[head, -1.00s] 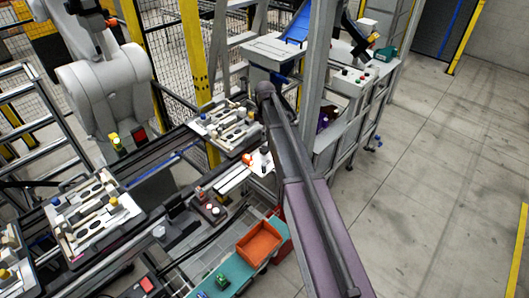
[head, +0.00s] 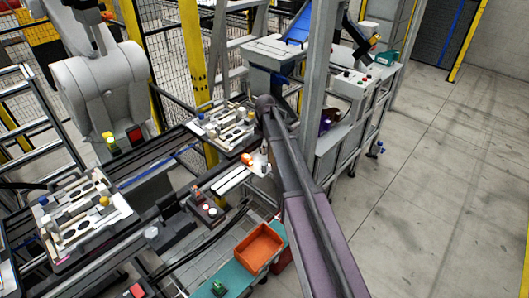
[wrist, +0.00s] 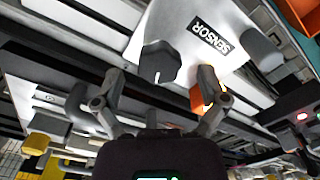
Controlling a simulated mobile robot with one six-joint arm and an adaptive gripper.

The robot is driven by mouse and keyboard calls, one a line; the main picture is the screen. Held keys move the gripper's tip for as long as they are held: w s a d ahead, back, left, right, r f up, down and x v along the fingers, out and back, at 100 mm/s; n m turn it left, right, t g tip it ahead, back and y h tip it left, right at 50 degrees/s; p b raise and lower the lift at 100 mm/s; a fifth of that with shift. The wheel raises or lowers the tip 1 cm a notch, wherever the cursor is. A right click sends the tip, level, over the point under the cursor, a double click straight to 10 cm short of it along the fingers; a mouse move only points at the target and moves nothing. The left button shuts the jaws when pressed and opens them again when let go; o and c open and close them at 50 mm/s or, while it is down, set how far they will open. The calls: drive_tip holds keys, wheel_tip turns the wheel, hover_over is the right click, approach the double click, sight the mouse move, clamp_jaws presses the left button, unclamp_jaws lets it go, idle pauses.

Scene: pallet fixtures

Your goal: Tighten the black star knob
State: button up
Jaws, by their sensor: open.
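The black star knob (wrist: 160,62) is in the wrist view, on a white plate (wrist: 190,28) marked SENSOR. My gripper (wrist: 162,76) is open, with one fingertip to the left of the knob and one to the right. I see gaps on both sides, and the fingers do not appear to touch it. In the head view the white plate (head: 258,168) is small, beside my arm. The knob and my gripper cannot be made out clearly there.
An orange part (wrist: 197,98) is close behind the right finger. A grey rounded knob (wrist: 262,50) stands farther right. In the head view a pallet fixture (head: 222,130) is behind the plate, and an orange bin (head: 258,248) is in front. Open floor is on the right.

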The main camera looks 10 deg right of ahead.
drive_tip(key=shift+f+b, duration=0.4)
drive_tip(key=shift+f, duration=0.25)
drive_tip(key=shift+c, duration=0.2)
